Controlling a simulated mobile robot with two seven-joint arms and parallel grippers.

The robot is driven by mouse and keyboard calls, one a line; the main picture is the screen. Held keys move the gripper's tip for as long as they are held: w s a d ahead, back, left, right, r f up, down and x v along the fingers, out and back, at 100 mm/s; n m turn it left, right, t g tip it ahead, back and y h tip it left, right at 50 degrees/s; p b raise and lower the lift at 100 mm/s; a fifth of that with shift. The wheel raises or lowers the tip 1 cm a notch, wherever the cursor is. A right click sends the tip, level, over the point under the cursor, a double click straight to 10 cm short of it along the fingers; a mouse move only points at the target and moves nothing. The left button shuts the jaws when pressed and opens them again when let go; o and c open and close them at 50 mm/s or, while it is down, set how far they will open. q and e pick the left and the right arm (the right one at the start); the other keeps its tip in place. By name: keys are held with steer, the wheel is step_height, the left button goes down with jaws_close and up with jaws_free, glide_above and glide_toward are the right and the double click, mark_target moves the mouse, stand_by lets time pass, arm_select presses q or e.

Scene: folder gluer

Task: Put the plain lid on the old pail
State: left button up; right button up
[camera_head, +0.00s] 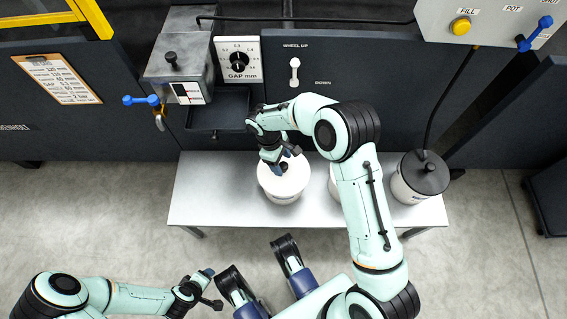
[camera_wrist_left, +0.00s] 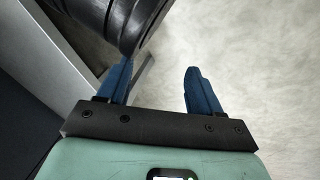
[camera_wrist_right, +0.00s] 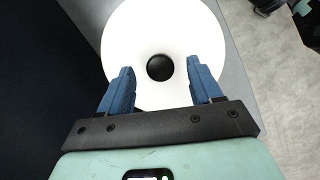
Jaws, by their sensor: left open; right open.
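A white round lid (camera_head: 275,183) with a dark knob tops a white pail (camera_head: 283,199) on the bench. It also fills much of the right wrist view (camera_wrist_right: 160,25), its black knob (camera_wrist_right: 160,67) between my fingers in the picture. My right gripper (camera_head: 283,158) is open just above this lid; I cannot tell if the fingers touch the knob. Another white container (camera_head: 332,184) is mostly hidden behind my right arm. A white pail (camera_head: 407,192) with a dark grey lid (camera_head: 424,173) stands at the bench's right end. My left gripper (camera_wrist_left: 160,85) is open and empty, away from the bench.
The light grey bench (camera_head: 205,190) is bare at its left end. Behind it stands the dark machine with a gap dial (camera_head: 238,61), a small dark tray (camera_head: 217,113) and a blue-handled valve (camera_head: 141,100). A control box (camera_head: 480,20) hangs at upper right.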

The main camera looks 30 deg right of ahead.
arm_select(q)
steer(key=r, duration=0.1)
steer(key=d+r+p, duration=0.1)
steer(key=s+r+p, duration=0.1)
steer(key=shift+d+r+h, duration=0.2)
steer(key=shift+d+h, duration=0.1)
steer(key=shift+d, duration=0.05)
arm_select(e)
steer(key=v, duration=1.1)
steer(key=shift+f, duration=0.1)
